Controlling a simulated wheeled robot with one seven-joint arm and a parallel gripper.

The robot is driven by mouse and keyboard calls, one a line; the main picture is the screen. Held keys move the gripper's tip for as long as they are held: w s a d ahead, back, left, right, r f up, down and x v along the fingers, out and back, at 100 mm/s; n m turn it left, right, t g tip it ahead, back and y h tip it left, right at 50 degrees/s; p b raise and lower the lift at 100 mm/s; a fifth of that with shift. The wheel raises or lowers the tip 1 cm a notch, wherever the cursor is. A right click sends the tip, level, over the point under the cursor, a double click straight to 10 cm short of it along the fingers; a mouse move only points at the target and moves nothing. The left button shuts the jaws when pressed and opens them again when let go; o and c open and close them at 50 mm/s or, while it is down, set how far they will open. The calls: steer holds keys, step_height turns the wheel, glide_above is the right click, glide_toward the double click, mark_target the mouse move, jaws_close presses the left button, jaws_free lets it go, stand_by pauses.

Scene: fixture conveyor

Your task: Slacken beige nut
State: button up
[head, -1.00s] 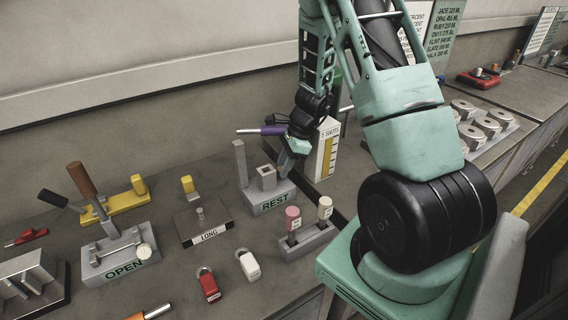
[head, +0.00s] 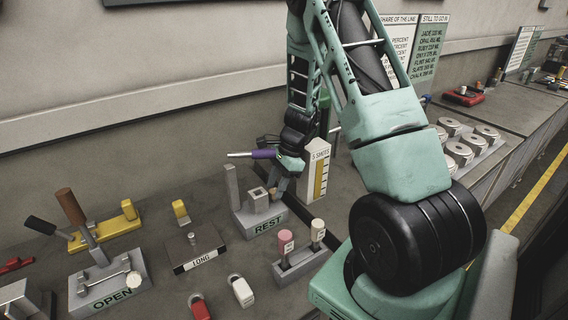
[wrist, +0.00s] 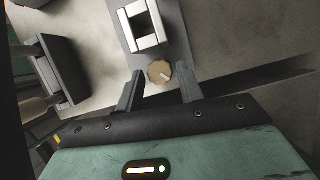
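In the wrist view a small tan, many-sided piece with a pale pointer mark, which looks like the beige nut (wrist: 159,72), sits on a grey base. It lies in the gap between the two fingertips of my gripper (wrist: 159,86), which are apart. I cannot tell whether either finger touches it. A square hollow post (wrist: 143,26) rises beside it on the same base. In the head view my gripper (head: 280,187) points down at the grey block marked REST (head: 266,227), by its square post. The nut is hard to make out there.
A tall slab (head: 231,187) stands left on the REST block. A white gauge box (head: 316,172) stands close to its right. A grey holder (head: 302,264) with pink and cream pegs is in front. The LONG block (head: 195,250) and OPEN lever fixture (head: 110,287) stand left. A purple-handled tool (head: 262,154) is near my wrist.

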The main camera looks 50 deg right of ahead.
steer(key=b+v, duration=0.1)
steer(key=v, duration=1.5)
steer(key=shift+r, duration=0.3)
steer(key=shift+d, duration=0.15)
steer(key=shift+o, duration=1.4)
steer(key=shift+s+r+p, duration=0.1)
steer(key=shift+r+p, duration=0.05)
steer(key=shift+p, duration=0.15)
steer(key=a+f+m+p, duration=0.1)
steer(key=a+f, duration=0.1)
steer(key=f, duration=0.3)
steer(key=w+a+f+m+t+p, duration=0.1)
steer(key=a+f+m, duration=0.1)
steer(key=f, duration=0.4)
steer(key=w+a+f+m+h+p, duration=0.1)
steer(key=a+f+p, duration=0.1)
steer(key=f, duration=0.3)
steer(key=shift+w+a+f, duration=0.15)
steer(key=shift+a+f, duration=0.05)
